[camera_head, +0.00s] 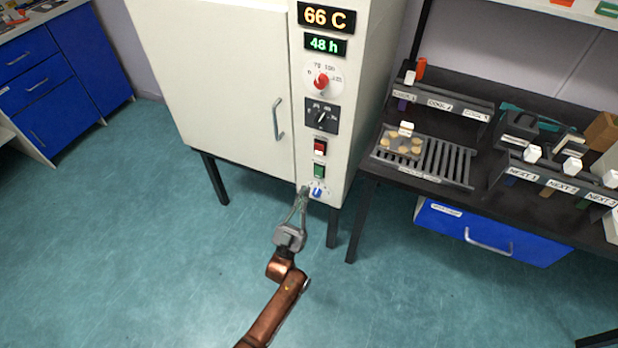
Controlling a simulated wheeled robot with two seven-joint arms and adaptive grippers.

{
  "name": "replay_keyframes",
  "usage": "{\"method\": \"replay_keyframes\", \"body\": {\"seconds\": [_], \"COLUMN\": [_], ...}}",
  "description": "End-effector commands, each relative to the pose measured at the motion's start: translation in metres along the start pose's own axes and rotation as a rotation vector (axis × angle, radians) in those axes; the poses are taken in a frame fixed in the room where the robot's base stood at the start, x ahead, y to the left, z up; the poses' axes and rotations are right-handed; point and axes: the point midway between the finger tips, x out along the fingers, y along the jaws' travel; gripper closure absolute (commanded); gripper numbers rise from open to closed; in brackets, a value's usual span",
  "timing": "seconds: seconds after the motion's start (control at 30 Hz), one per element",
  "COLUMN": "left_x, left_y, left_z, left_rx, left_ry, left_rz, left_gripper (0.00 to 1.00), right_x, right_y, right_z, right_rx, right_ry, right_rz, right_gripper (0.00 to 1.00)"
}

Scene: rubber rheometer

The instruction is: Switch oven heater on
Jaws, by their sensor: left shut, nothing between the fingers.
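The oven (225,75) is a tall white cabinet on dark legs, with its door closed and a vertical handle (278,119). Its right-hand panel has displays reading 66 C (326,17) and 48 h (325,44). Below are a red dial (322,80), a black knob (322,117), a red switch (320,147), a green switch (319,171) and a blue-and-white control (318,190) at the bottom. My left gripper (303,191) is shut and empty, its tips just left of the blue-and-white control. Whether they touch the panel I cannot tell. My right gripper is not in view.
A dark bench (384,158) stands right of the oven, with a slotted rack (455,163), labelled holders and a blue drawer (487,236) below. Blue cabinets (88,55) stand at the far left. The floor (130,230) in front is clear.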

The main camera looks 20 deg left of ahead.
Motion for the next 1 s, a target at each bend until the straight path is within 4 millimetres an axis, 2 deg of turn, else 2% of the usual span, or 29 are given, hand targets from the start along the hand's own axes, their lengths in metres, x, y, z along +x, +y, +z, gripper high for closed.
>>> {"method": "replay_keyframes", "body": {"seconds": [0.1,0.27,0.87,1.0], "left_x": [-0.018,-0.030,-0.032,-0.042], "left_y": [0.001,0.002,0.003,0.002], "left_z": [0.004,0.006,0.007,0.017], "left_rx": [0.000,-0.001,-0.004,-0.003], "left_ry": [-0.001,0.000,0.000,-0.058], "left_rz": [0.001,0.002,0.003,0.012], "left_gripper": [1.00,1.00,1.00,1.00], "right_x": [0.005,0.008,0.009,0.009], "right_y": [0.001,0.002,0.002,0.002], "right_z": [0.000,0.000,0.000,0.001], "right_rx": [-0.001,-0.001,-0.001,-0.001], "right_ry": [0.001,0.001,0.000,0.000], "right_rz": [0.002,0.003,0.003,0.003], "right_gripper": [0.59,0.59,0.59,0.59]}}
